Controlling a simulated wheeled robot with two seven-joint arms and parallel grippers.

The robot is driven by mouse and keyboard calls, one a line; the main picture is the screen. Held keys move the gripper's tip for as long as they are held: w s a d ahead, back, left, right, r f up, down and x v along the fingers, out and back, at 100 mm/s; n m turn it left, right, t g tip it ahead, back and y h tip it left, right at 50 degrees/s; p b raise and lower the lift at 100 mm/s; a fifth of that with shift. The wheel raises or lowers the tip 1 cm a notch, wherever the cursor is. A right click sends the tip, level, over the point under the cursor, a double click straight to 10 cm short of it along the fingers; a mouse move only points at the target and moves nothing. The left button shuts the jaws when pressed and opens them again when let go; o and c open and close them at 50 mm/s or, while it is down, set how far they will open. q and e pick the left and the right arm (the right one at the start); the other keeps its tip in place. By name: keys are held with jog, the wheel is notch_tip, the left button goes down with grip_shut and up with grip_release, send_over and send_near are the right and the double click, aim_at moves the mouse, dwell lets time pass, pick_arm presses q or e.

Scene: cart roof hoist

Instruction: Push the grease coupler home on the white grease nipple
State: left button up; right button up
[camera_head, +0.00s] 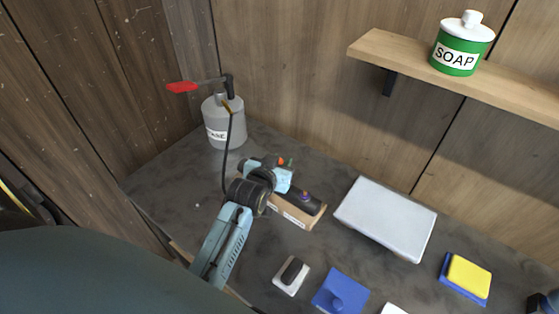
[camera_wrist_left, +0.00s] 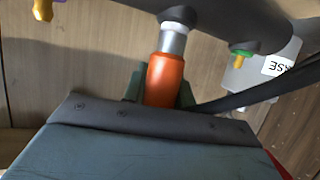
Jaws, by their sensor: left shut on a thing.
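My left gripper (camera_head: 268,174) is shut on the grease coupler, over the dark bar (camera_head: 308,202) on its wooden block. In the left wrist view the orange coupler sleeve (camera_wrist_left: 165,82) stands between the fingers. Its silver front end (camera_wrist_left: 173,42) points at the dark bar (camera_wrist_left: 225,28) and appears to meet it, in line with a grey collar. I cannot tell how deeply it is seated. No white nipple shows clearly; the coupler may hide it. A yellow nipple (camera_wrist_left: 42,9) and a green one (camera_wrist_left: 240,53) sit to either side.
The grease pump (camera_head: 222,128) with its red-ended lever stands at the back left, its black hose (camera_head: 226,165) running to my left gripper. A silver-grey box (camera_head: 386,218) lies right of the block. A blue-yellow block (camera_head: 467,277) and other small items lie nearer. A shelf (camera_head: 470,84) holds soap.

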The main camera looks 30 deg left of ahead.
pick_arm(q)
jog(key=shift+f, duration=0.1)
jog(key=o, duration=1.1)
jog(key=shift+s, duration=0.1)
jog(key=p+v, duration=0.1)
jog(key=v, duration=1.2)
